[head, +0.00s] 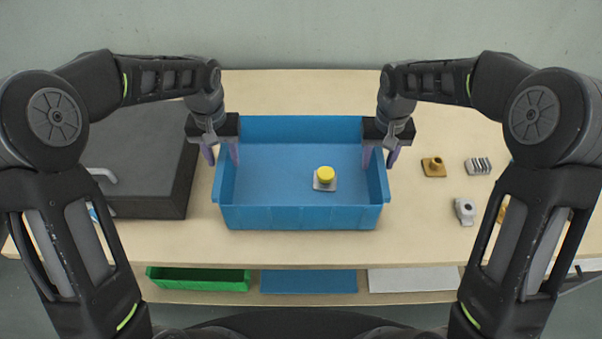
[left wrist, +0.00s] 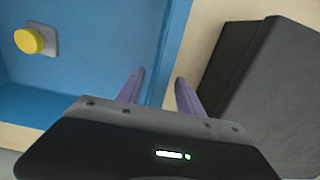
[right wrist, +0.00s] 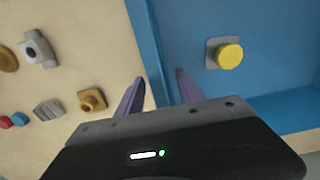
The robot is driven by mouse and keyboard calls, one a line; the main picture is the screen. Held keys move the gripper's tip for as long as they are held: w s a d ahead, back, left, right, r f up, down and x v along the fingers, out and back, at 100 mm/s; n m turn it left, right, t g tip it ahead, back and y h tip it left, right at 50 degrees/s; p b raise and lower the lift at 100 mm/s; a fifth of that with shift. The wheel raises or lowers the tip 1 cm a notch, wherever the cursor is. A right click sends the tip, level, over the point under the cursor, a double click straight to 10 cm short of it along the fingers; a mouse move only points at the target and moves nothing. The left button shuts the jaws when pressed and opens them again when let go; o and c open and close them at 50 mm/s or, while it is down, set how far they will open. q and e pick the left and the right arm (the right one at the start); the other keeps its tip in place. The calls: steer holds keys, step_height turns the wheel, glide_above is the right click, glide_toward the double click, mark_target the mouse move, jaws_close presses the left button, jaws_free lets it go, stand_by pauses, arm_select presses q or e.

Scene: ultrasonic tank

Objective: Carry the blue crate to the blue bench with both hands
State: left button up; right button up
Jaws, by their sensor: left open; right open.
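The blue crate (head: 300,218) stands on the pale wooden table (head: 300,250), with a yellow-topped part (head: 325,178) on a grey square base inside it. My left gripper (head: 221,155) is open at the crate's left wall; in the left wrist view one finger is inside the wall and one outside. My right gripper (head: 379,158) is open at the right wall, and the right wrist view also shows its fingers on either side of the wall. Neither is closed on it. I cannot make out a blue bench in these views.
A dark grey box (head: 150,150) with a handle stands close left of the crate. A brass-coloured part (head: 433,167), a ribbed grey part (head: 478,166) and a grey part with a hole (head: 465,211) lie to the right. A green bin (head: 198,279) and a blue panel (head: 308,281) show low in front.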

arm_select(q)
steer(key=shift+c, duration=0.4)
arm_select(e)
steer(key=shift+c, duration=0.4)
arm_select(q)
jaws_close()
arm_select(e)
jaws_close()
arm_select(q)
steer(key=shift+r, duration=0.1)
arm_select(e)
steer(key=shift+r, duration=0.1)
